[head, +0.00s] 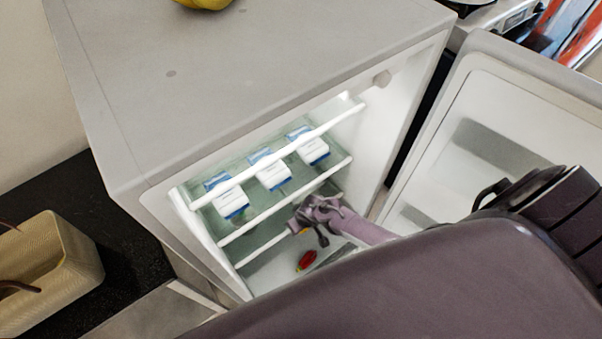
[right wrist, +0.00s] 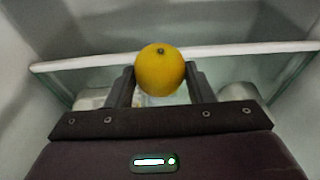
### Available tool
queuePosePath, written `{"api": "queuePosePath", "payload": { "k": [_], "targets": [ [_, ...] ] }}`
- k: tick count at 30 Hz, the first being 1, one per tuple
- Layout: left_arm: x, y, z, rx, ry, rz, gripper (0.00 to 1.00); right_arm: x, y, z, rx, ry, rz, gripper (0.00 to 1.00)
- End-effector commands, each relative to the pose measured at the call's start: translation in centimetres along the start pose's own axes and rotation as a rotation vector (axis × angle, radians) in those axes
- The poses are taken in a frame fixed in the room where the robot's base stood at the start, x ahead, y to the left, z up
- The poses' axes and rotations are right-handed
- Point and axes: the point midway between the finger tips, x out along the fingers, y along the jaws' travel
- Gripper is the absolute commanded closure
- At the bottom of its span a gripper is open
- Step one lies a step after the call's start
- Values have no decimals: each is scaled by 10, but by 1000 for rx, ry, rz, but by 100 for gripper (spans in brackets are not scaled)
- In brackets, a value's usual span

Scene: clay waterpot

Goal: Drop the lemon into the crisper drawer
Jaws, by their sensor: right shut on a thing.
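The yellow lemon (right wrist: 161,70) is between the two fingers of my right gripper (right wrist: 160,84), which is shut on it in the right wrist view. The crisper drawer is hard to make out; the pale area at the fridge bottom (head: 272,272) is partly hidden by my arm and body. My left gripper is not in view.
Several blue-and-white cartons (head: 270,170) stand on the fridge shelf (head: 285,204). A small red item (head: 305,261) lies low in the fridge. The open door (head: 470,110) is at the right. Yellow fruit (head: 205,3) sits on the fridge top.

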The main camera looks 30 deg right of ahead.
Motion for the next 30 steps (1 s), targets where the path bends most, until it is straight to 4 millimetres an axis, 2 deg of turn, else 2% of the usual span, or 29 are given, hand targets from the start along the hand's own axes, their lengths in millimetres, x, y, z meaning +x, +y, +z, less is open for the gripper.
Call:
{"api": "queuePosePath", "payload": {
  "k": [1,4,10,11,16,25,30],
  "targets": [
    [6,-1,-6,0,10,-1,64,6,0,2,0,1,0,76],
    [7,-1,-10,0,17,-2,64,8,-1,3,0,1,0,76],
    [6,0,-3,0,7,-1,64,6,-1,2,0,1,0,76],
    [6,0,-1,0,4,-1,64,6,-1,2,0,0,0,50],
    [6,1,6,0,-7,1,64,6,-1,3,0,0,0,27],
    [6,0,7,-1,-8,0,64,5,-1,3,0,-1,0,27],
    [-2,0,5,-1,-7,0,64,-13,-1,3,-1,1,0,27]
  ]
}}
